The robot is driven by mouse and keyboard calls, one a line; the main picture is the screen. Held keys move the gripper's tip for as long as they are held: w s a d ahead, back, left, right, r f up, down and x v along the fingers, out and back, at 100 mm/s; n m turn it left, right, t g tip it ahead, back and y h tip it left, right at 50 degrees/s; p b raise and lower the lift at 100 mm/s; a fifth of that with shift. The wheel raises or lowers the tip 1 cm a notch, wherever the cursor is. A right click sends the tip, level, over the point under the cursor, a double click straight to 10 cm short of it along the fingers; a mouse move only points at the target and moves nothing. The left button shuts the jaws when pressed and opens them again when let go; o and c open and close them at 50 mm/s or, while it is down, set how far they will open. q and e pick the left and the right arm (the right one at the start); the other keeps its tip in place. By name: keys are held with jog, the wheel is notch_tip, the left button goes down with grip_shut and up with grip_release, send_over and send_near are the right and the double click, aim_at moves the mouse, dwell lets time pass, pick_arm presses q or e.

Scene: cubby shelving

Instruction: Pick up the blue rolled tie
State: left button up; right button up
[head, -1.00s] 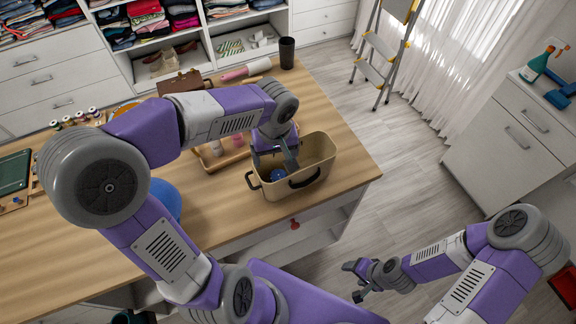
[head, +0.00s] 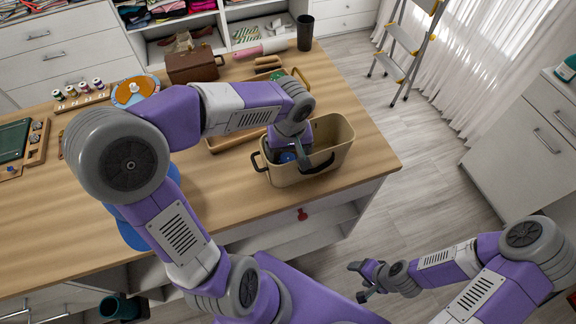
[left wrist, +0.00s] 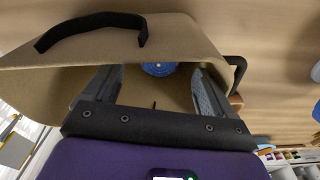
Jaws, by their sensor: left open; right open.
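The blue rolled tie (head: 287,157) lies inside a tan bin (head: 338,150) with dark handles on the wooden table. It is a round blue roll, partly hidden in the head view by my left gripper (head: 293,160), which reaches down into the bin. In the left wrist view the tie (left wrist: 158,69) shows between and beyond the two spread fingers of my left gripper (left wrist: 155,85). The gripper is open, with nothing between its fingertips that I can see held. My right gripper (head: 362,281) is open and empty, low over the floor at right.
The bin's walls (left wrist: 200,45) surround my left gripper closely. Behind it are a wooden tray (head: 222,143), a brown case (head: 192,65) and a black cup (head: 305,33). The table's right end is clear.

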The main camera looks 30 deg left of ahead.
aim_at(288, 159)
pick_arm(q)
jog(key=f, duration=0.2)
jog(key=f+b, duration=0.1)
jog(key=f, duration=0.1)
jog(key=w+f, duration=0.1)
jog(key=f, duration=0.1)
jog(key=shift+a+b, duration=0.35)
jog(key=shift+a, duration=0.05)
jog(key=shift+r, duration=0.15)
jog(key=c, duration=1.1)
